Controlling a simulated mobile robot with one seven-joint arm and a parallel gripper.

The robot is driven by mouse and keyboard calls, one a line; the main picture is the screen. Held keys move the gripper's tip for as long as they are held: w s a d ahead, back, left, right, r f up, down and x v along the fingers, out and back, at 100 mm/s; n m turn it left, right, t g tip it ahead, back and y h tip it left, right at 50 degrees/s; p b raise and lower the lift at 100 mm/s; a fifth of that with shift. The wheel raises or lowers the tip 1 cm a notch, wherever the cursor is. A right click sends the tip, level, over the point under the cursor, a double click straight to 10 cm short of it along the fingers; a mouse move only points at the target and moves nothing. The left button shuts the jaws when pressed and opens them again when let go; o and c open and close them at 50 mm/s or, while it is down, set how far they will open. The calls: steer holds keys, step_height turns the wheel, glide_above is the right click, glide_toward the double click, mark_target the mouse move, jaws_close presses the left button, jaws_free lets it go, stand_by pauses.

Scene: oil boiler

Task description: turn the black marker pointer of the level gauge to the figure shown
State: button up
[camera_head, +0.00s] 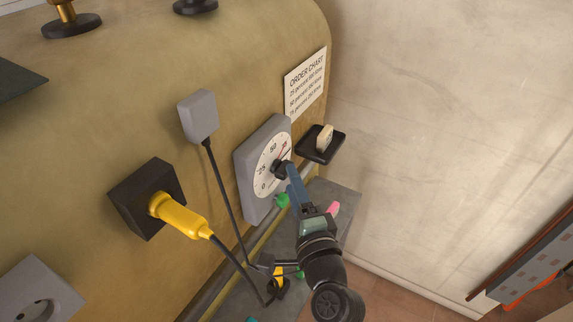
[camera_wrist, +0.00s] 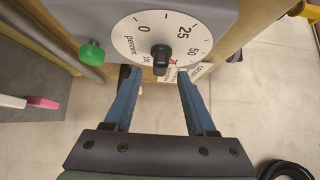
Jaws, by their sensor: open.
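The level gauge is a grey plate (camera_head: 250,195) with a white round dial (camera_head: 264,176) marked 0, 25, 50 and on, in percent. A black knob (camera_head: 279,169) sits at the dial's centre; it also shows in the wrist view (camera_wrist: 161,58). A thin red needle (camera_wrist: 173,61) shows beside the knob. Which way the black marker points is too small to tell. My gripper (camera_wrist: 159,75) is open, its two blue fingers reaching toward the dial's lower part, one on each side of the knob. In the head view my gripper (camera_head: 288,172) hides part of the dial's lower right.
An order chart (camera_head: 305,82) with small, hard-to-read lines hangs above the gauge. A black plate with a cream switch (camera_head: 324,138) is at its right. A yellow plug (camera_head: 180,214) with a cable is at the left.

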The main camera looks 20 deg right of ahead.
mark_target(283, 169)
steer(key=shift+w, duration=2.3)
jaws_close()
